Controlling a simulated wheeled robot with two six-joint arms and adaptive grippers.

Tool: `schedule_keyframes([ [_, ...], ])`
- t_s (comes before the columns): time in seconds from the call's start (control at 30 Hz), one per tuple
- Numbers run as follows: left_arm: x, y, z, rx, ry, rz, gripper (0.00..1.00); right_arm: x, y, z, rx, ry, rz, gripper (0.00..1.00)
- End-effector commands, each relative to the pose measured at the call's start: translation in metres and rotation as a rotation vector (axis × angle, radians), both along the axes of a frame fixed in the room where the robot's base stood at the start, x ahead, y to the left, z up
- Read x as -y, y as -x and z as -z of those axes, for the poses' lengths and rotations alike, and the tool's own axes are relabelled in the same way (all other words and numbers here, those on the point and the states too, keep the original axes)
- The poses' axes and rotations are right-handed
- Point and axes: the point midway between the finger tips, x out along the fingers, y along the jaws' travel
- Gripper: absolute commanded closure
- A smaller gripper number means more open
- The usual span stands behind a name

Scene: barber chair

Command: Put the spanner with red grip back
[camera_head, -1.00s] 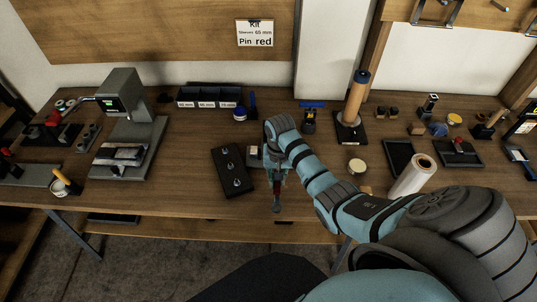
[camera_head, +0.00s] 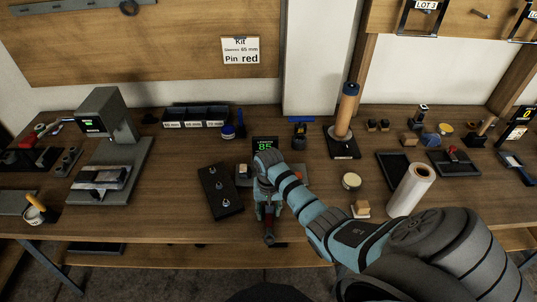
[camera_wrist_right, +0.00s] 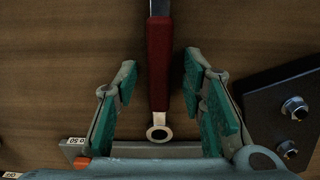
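The spanner with the red grip (camera_head: 268,224) is near the table's front edge, its steel end towards me. In the right wrist view its red grip (camera_wrist_right: 159,65) runs between the fingers, with its ring end at the bottom. My right gripper (camera_head: 267,210) points down over it. In the right wrist view the right gripper (camera_wrist_right: 159,75) is open, one finger on each side of the grip, with a visible gap on both sides. Whether the spanner lies fully on the table is hard to tell. My left gripper is not in view.
A black block with several bolts (camera_head: 213,180) stands just left of the spanner. A green "85" display (camera_head: 265,143) is behind my right wrist. A white roll (camera_head: 411,190) and a round tin (camera_head: 351,181) stand to the right. A wooden board (camera_head: 180,35) is on the wall.

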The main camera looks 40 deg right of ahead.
Motion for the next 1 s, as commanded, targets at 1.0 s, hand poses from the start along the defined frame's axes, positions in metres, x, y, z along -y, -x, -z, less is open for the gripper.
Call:
schedule_keyframes([
  [1.0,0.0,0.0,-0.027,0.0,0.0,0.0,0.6,0.001,-0.001,-0.124,-0.001,-0.001,0.0,0.62],
])
